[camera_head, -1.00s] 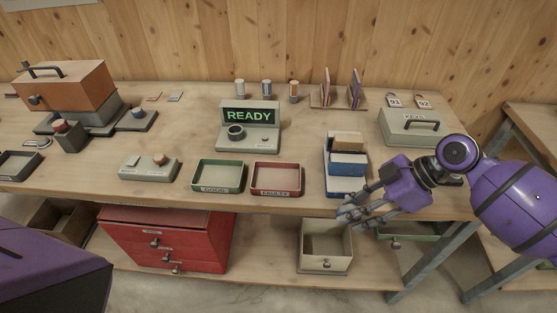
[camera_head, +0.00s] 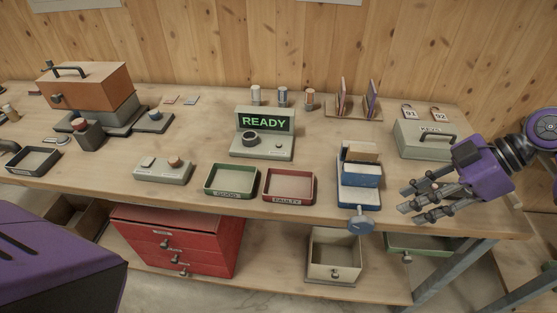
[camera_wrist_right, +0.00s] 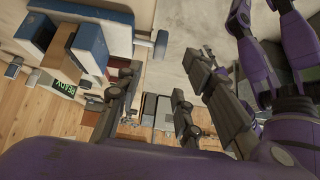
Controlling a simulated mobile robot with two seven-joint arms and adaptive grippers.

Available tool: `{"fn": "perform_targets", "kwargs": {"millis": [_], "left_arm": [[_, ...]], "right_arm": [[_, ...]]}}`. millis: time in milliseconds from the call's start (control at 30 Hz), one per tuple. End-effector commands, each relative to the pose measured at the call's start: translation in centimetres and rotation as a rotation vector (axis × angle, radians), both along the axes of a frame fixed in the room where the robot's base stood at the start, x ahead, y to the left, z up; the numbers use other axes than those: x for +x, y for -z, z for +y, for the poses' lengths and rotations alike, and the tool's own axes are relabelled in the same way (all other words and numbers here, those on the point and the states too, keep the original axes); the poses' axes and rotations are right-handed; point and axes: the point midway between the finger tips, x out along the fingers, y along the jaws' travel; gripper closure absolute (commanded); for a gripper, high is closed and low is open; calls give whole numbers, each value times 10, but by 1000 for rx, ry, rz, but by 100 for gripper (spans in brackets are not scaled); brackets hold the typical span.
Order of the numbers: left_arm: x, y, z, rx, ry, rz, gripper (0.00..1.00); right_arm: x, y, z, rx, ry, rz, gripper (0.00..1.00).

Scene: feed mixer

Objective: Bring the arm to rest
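My right gripper (camera_head: 416,200) is at the right front edge of the bench, to the right of a holder with blue and tan blocks (camera_head: 361,174). Its grey fingers are spread and nothing is between them. In the right wrist view the fingers (camera_wrist_right: 150,95) are also apart and empty, with the block holder (camera_wrist_right: 88,48) at the upper left. A blue-grey knob (camera_head: 360,220) sticks out at the holder's front, apart from the fingers. My left gripper is not in view; only a purple part of my left arm shows at the lower left.
A beige key box (camera_head: 418,140) stands just behind the right gripper. Green (camera_head: 230,194) and red (camera_head: 290,199) trays lie along the front edge. A READY display unit (camera_head: 264,135) stands behind them. Below are a red drawer cabinet (camera_head: 160,221) and an open beige bin (camera_head: 333,268).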

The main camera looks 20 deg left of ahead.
Motion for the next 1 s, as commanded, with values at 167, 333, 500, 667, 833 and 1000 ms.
{"fn": "perform_targets", "kwargs": {"millis": [167, 333, 500, 667, 833, 1000], "left_arm": [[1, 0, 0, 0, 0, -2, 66], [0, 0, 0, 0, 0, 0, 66], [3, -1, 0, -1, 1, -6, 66], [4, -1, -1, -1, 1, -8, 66], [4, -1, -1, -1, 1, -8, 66], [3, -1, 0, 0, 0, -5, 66]], "right_arm": [[0, 0, 0, 0, 0, 0, 66], [0, 0, 0, 0, 0, 0, 66], [-4, 8, 1, -6, 3, 9, 66], [-38, 67, 7, -53, 44, 67, 66], [-100, 149, 15, -124, 163, 141, 66], [-169, 213, 18, -189, 363, 212, 66]]}}
